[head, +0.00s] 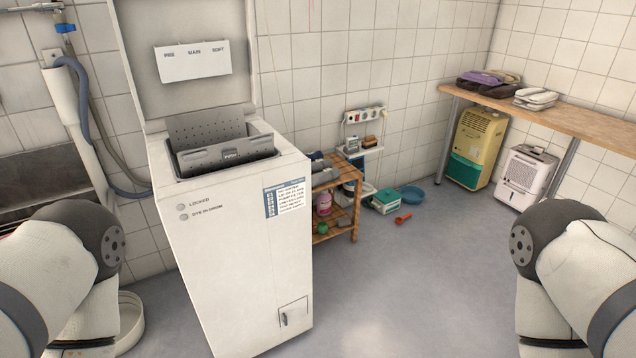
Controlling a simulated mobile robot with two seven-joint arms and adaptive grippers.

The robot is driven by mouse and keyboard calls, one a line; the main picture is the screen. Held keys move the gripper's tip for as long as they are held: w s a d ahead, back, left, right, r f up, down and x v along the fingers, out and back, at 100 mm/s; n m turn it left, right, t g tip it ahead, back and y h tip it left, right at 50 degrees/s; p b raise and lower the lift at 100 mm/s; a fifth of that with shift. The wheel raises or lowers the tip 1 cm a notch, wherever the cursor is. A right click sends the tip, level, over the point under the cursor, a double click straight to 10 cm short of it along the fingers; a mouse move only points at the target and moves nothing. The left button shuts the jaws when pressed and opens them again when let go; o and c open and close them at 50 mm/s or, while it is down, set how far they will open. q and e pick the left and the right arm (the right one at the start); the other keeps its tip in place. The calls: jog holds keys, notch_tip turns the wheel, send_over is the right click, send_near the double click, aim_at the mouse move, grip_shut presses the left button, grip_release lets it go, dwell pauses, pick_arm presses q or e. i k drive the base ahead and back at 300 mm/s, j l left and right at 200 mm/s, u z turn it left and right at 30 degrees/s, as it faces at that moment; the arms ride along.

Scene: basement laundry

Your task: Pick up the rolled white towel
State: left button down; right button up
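I cannot make out a clearly rolled white towel. A small stack of white folded cloth (535,98) lies on the wooden wall shelf (590,126) at the right; it looks flat and folded rather than rolled. Parts of my two arms show at the left and right edges, but neither gripper is in view. Nothing held can be seen.
A white top-loading washer (240,240) stands open at centre left. Behind it is a low wooden rack (343,207) with bottles. A yellow-green dehumidifier (475,147) and a white unit (526,176) stand under the shelf.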

aim_at(328, 174)
jog(key=i+l+u, duration=0.15)
jog(key=i+l, duration=0.15)
jog(key=i+l+u, duration=0.35)
jog(key=i+l, duration=0.15)
jog(key=l, duration=0.2)
jog(key=i+l+u, duration=0.15)
jog(key=l, duration=0.25)
jog(key=i+l+u, duration=0.15)
jog(key=l, duration=0.25)
jog(key=i+l+u, duration=0.15)
jog(key=i+l, duration=0.15)
jog(key=l, duration=0.15)
jog(key=i+l+u, duration=0.2)
jog(key=l, duration=0.25)
jog(key=l+u, duration=0.15)
jog(key=l, duration=0.35)
jog(key=i+l+u, duration=0.15)
jog(key=i+l, duration=0.2)
jog(key=i+l+u, duration=0.15)
jog(key=i+l, duration=0.2)
jog(key=l, duration=0.2)
